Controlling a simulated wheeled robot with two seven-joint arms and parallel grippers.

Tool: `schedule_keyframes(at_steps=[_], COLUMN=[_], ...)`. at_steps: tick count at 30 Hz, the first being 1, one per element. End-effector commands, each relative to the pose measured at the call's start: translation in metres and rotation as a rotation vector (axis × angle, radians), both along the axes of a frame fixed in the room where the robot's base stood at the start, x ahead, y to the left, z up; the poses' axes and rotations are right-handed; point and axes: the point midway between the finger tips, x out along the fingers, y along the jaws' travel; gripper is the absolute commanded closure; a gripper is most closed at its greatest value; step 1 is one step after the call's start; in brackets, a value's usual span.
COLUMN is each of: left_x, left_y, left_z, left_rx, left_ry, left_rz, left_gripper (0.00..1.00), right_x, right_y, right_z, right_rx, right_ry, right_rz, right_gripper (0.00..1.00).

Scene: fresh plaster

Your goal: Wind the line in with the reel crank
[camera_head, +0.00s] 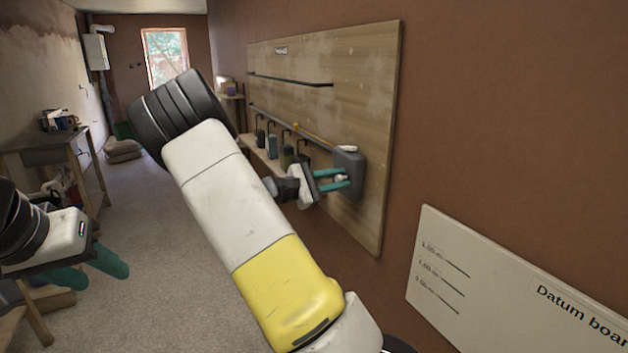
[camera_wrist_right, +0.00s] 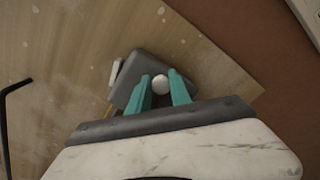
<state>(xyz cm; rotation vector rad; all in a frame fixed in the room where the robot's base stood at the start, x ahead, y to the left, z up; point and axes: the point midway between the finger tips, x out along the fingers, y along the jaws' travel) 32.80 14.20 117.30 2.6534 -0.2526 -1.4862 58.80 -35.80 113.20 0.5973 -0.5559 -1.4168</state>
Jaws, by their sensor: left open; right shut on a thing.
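The reel (camera_head: 350,165) is a grey box fixed near the right edge of a wooden board on the wall. It also shows in the right wrist view (camera_wrist_right: 150,62). My right gripper (camera_head: 342,179) is at the reel's front, its teal fingers shut on the white round crank knob (camera_wrist_right: 161,84), which sits between the fingertips in the wrist view. The rest of the crank is hidden. A yellow-orange line (camera_head: 314,134) runs along the board to the left of the reel. My left gripper (camera_head: 98,272) is open and empty at the lower left, far from the reel.
A white datum board (camera_head: 480,270) hangs at the lower right. A workbench (camera_head: 35,140) stands at the left. The floor between is clear.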

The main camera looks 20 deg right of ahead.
Motion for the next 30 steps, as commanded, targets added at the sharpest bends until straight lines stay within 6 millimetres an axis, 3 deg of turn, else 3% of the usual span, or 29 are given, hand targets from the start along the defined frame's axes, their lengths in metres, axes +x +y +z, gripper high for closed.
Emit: schedule_keyframes(at_steps=[14, 30], left_x=[0.0, 0.0], left_y=[0.0, 0.0], left_z=[0.0, 0.0], left_rx=[0.0, 0.0], left_ry=[0.0, 0.0], left_rz=[0.0, 0.0], left_gripper=[0.55, 0.55], right_x=[0.001, 0.011], right_y=[0.0, 0.001], right_z=[0.001, 0.018], right_rx=[0.001, -0.03], right_ry=[0.066, 0.508], right_rz=[0.0, 0.002], right_gripper=[1.0, 1.0])
